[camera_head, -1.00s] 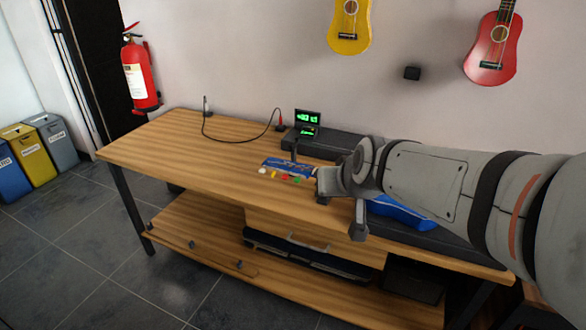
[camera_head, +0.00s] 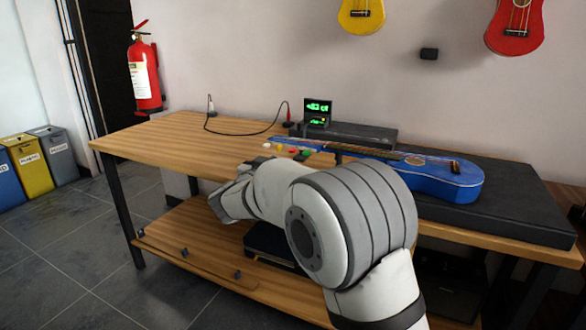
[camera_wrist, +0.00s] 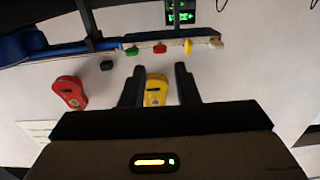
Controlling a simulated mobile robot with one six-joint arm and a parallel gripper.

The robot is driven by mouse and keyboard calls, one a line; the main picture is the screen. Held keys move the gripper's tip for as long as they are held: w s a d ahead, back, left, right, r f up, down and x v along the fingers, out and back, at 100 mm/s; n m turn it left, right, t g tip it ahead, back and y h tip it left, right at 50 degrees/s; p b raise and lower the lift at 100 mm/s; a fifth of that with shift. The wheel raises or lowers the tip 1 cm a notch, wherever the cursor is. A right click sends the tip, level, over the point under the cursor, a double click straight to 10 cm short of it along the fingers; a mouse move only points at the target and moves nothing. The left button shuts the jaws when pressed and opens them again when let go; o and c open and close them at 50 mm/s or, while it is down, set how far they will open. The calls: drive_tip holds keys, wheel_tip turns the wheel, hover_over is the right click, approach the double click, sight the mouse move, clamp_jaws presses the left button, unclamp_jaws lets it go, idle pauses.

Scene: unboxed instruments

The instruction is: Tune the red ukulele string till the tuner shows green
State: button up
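A blue ukulele (camera_head: 440,178) lies on a dark slab on the workbench, its headstock to the left. Its white, yellow, red and green pegs stick out along the headstock; the red peg (camera_head: 293,150) also shows in the wrist view (camera_wrist: 160,47). The tuner (camera_head: 318,112) behind the headstock has a lit green display, also seen in the wrist view (camera_wrist: 180,14); its reading is too small to tell. My gripper (camera_wrist: 158,78) is open and empty, its fingers apart from the pegs. In the head view it is near the bench's front edge, partly hidden by my arm.
The dark slab (camera_head: 520,205) covers the right of the bench (camera_head: 165,140); the left top is mostly clear. A cable (camera_head: 235,134) crosses the back. Yellow (camera_head: 362,14) and red (camera_head: 515,27) ukuleles hang on the wall. A lower shelf (camera_head: 190,240) runs beneath.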

sight(293, 150)
drive_tip(key=b+x, duration=0.1)
drive_tip(key=x, duration=0.6)
drive_tip(key=shift+f+b, duration=0.15)
drive_tip(key=shift+b, duration=0.25)
drive_tip(key=shift+w+d, duration=0.1)
drive_tip(key=shift+w, duration=0.15)
drive_tip(key=shift+c, duration=0.5)
